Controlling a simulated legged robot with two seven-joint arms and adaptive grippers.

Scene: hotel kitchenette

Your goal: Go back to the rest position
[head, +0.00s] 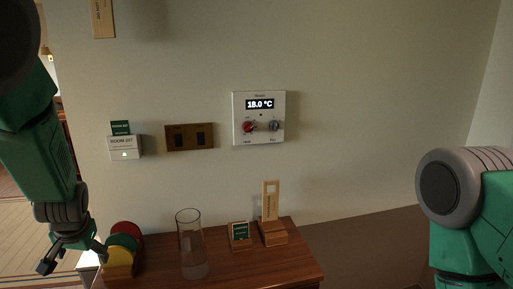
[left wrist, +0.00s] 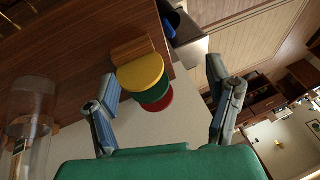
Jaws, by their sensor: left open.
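My left gripper (head: 75,252) hangs at the lower left of the head view, fingers pointing down, just left of the coloured discs. In the left wrist view the left gripper (left wrist: 165,105) has its two fingers spread wide, with nothing held between them. My right arm shows only as a grey and green link at the right edge of the head view; its gripper is out of the picture.
A wooden cabinet (head: 222,268) holds a holder with red, green and yellow discs (head: 122,245), a clear glass (head: 191,250) and two small card stands. A thermostat (head: 259,118), a switch plate (head: 190,137) and a card holder (head: 124,147) are on the wall.

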